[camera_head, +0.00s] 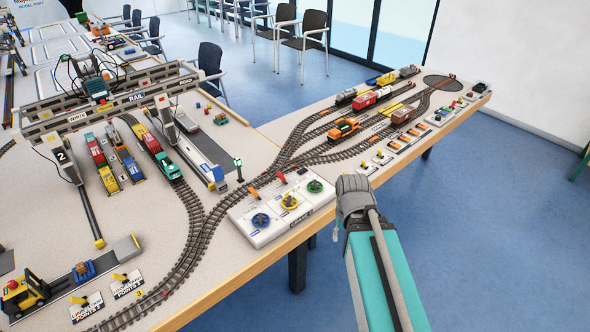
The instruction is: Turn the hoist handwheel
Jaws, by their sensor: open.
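A white control panel (277,228) sits at the table's front edge. It carries three round handwheels in a slanting row: a blue one (261,220), a yellow one (290,202) and a green one (315,187). Their labels are too small to read, so I cannot tell which is the hoist wheel. A grey gantry crane (110,102) with "WHITE" and "RAIL" signs spans the tracks at the left. My teal and grey arm rises from the bottom right, its grey joint just right of the panel. My gripper's fingers do not show in this view.
Model tracks curve past the panel, with an orange locomotive (344,129) and several wagons behind. Small lever plates (384,157) line the front edge to the right. A yellow forklift (24,294) stands at the lower left. Open blue floor (480,235) lies right of the table.

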